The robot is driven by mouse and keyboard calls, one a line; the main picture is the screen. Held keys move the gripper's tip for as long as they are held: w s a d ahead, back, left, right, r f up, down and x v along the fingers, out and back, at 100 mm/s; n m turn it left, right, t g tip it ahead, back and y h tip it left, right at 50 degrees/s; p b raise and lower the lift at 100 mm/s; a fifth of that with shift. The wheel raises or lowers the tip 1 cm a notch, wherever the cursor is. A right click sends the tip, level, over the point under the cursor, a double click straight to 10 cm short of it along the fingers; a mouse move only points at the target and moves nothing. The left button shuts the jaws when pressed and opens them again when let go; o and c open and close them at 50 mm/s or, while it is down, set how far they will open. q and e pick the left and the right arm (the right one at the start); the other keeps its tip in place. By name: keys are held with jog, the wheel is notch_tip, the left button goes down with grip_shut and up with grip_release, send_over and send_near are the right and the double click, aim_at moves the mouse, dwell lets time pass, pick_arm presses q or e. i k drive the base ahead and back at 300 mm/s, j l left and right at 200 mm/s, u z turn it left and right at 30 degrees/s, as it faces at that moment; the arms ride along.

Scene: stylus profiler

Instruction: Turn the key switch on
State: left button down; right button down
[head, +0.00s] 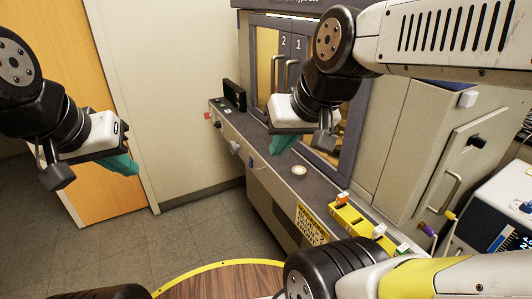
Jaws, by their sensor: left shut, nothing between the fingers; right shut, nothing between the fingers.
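The stylus profiler's grey bench (240,133) runs along the middle, with controls on its front face. These are a small red part (208,116), a grey knob-like part (234,147) and a small blue part (251,162). I cannot tell which of them is the key switch, or its position. My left gripper (122,164) is shut and empty, in the air at the left, well apart from the bench. My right gripper (283,143) is shut and empty, over the bench top in this view. Its body hides part of the bench and cabinet behind.
A dark small display (234,94) stands at the bench's far end. A white round piece (298,170) lies on top. A yellow holder (350,220) with coloured pieces is nearer. A tall cabinet with doors (290,48) rises behind. A round wooden table (215,282) is in front. Floor at left is clear.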

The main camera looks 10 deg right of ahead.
aim_at(207, 115)
jog(key=z, duration=0.3)
jog(key=i+j+z, duration=0.25)
jog(key=z, duration=0.15)
jog(key=i+j+z, duration=0.2)
jog(key=j+z, duration=0.15)
jog(key=j, duration=0.2)
jog(key=i+j, duration=0.15)
jog(key=j, duration=0.2)
jog(key=i+j, duration=0.1)
jog(key=j, duration=0.25)
jog(key=i+j+z, duration=0.1)
jog(key=j, duration=0.3)
jog(key=i+j, duration=0.15)
jog(key=j, duration=0.2)
jog(key=i+j+z, duration=0.1)
jog(key=j, duration=0.25)
